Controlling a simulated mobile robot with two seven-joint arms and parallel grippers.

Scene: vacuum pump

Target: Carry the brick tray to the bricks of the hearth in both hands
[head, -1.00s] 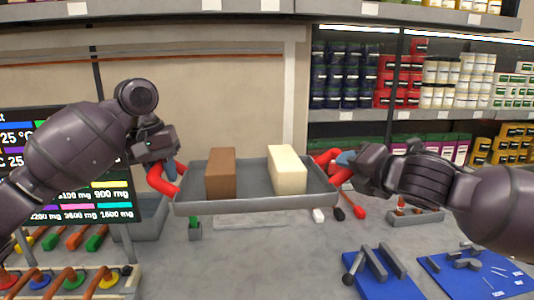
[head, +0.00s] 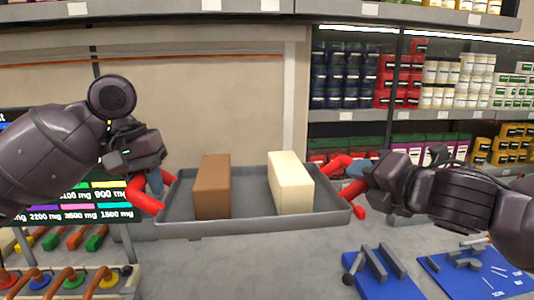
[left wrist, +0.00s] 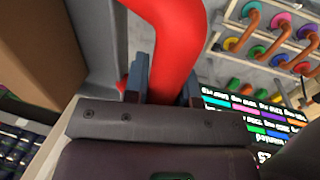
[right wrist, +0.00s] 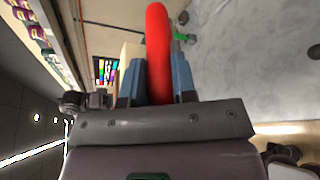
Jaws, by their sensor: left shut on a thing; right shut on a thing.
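The grey brick tray (head: 255,221) hangs in the air between my two arms in the head view, close to level. A brown brick (head: 212,188) stands on its left half and a cream brick (head: 290,185) on its right half. My left gripper (head: 155,190) is shut on the tray's red left handle (head: 145,202); this handle (left wrist: 178,45) runs between the fingers in the left wrist view. My right gripper (head: 357,180) is shut on the red right handle (head: 337,165), which also shows between the fingers in the right wrist view (right wrist: 158,50). No hearth is recognisable.
Below the tray is a grey surface with blue mats (head: 375,275) holding grey parts at the right. A rack with coloured pipes (head: 75,280) and a dark screen (head: 70,205) stand at the left. Shelves of cans (head: 345,80) stand behind at the right.

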